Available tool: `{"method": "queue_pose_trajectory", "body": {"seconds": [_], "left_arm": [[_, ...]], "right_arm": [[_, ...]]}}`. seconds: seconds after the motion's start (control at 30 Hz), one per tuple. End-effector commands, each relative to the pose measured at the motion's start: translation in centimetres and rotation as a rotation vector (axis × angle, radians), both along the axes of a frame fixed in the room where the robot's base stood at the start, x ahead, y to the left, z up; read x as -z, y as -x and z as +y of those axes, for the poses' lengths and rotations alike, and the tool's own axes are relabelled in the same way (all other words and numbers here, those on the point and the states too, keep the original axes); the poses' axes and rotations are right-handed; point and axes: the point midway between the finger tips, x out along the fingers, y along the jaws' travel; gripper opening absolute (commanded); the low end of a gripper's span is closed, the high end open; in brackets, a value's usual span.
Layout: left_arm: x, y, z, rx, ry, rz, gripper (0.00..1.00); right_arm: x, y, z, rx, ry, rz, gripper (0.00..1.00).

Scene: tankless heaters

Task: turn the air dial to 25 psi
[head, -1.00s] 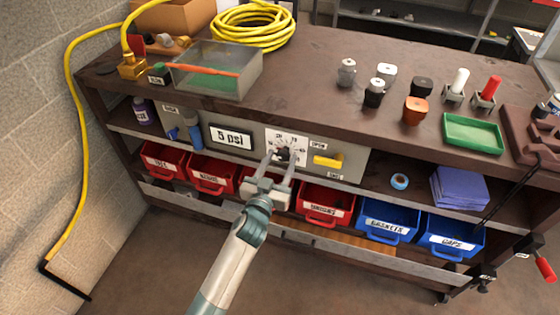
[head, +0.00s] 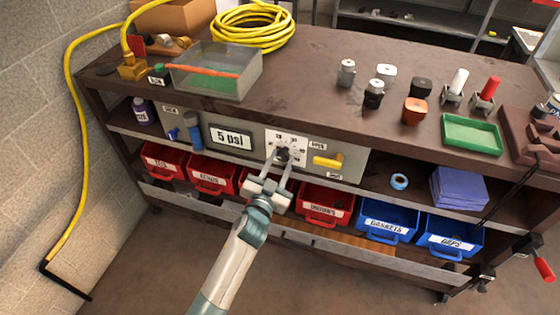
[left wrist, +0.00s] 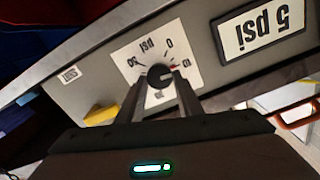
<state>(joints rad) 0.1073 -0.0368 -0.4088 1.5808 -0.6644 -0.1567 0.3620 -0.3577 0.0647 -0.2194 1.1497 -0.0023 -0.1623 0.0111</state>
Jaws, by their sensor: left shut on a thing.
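The air dial (head: 284,151) is a dark round knob on a white scale plate (head: 299,141), set in the grey panel on the bench front. My left gripper (head: 283,156) is shut on the dial, its fingers on either side of the knob. In the left wrist view the dial (left wrist: 160,75) sits between the fingertips (left wrist: 160,84), upside down, with a small red mark at its right edge near the scale. The display (head: 231,138) to the left of the dial reads 5 psi; it also shows in the left wrist view (left wrist: 262,30). My right gripper is not in view.
A yellow handle (head: 327,162) sits just right of the dial and a blue valve (head: 194,134) is at the panel's left. Red bins (head: 325,207) and blue bins (head: 388,220) stand on the shelf below. A clear box (head: 215,75) and yellow hose (head: 252,28) lie on the bench top.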

Motion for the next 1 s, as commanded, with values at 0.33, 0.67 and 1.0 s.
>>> {"method": "queue_pose_trajectory", "body": {"seconds": [0.33, 0.67, 1.0], "left_arm": [[0.10, 0.07, -0.11, 0.001, -0.311, -0.100, 0.10], [0.25, 0.12, -0.21, 0.002, -0.610, -0.196, 0.10], [0.38, 0.14, -0.27, 0.002, -0.917, -0.297, 0.10]], "right_arm": [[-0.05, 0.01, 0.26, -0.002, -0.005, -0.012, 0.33], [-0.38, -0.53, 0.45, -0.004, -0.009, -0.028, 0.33], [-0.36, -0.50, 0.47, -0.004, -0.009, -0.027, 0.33]]}}
